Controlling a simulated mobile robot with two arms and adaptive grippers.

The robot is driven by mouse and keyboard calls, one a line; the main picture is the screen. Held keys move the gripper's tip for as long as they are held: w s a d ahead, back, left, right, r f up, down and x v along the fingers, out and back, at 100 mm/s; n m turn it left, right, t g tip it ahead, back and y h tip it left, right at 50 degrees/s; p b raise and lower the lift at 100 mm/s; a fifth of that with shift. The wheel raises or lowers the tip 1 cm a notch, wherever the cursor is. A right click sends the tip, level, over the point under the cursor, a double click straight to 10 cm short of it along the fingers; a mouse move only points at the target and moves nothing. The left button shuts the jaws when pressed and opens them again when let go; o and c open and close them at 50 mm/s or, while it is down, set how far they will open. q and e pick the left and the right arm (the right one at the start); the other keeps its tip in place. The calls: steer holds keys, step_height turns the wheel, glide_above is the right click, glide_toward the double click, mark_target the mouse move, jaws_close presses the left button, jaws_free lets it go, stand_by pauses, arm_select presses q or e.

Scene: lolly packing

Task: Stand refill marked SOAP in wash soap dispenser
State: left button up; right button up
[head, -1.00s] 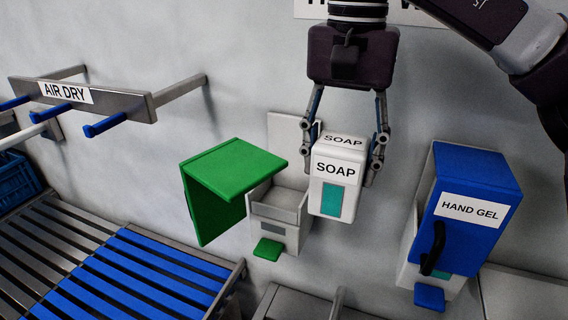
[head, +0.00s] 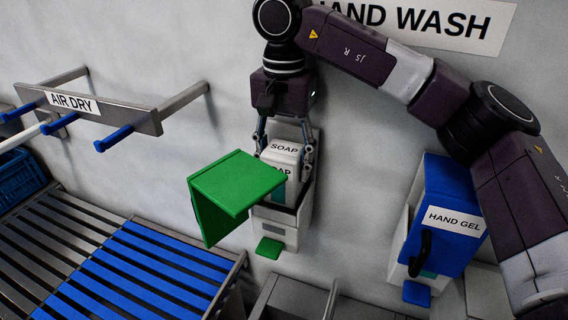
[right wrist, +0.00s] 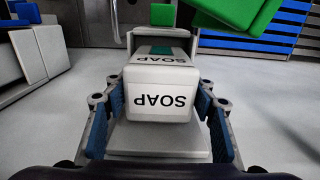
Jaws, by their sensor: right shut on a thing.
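The white refill marked SOAP (head: 284,158) is held upright by my right gripper (head: 285,150), one finger on each side. I cannot tell how deep the refill is in the dispenser. My left gripper is not in view.
A blue dispenser marked HAND GEL (head: 447,215) hangs to the right. An AIR DRY rack (head: 125,120) with blue pegs is on the wall at left, above a slatted bench (head: 120,265). The green lid juts out at the dispenser's left front.

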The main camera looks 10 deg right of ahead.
steer(key=shift+f+p, duration=0.3)
steer(key=shift+f, duration=0.5)
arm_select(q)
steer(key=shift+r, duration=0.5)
arm_select(e)
steer(key=shift+f, duration=0.15)
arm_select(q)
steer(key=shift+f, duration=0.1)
arm_select(e)
steer(key=shift+f, duration=0.1)
steer(key=o, duration=1.9)
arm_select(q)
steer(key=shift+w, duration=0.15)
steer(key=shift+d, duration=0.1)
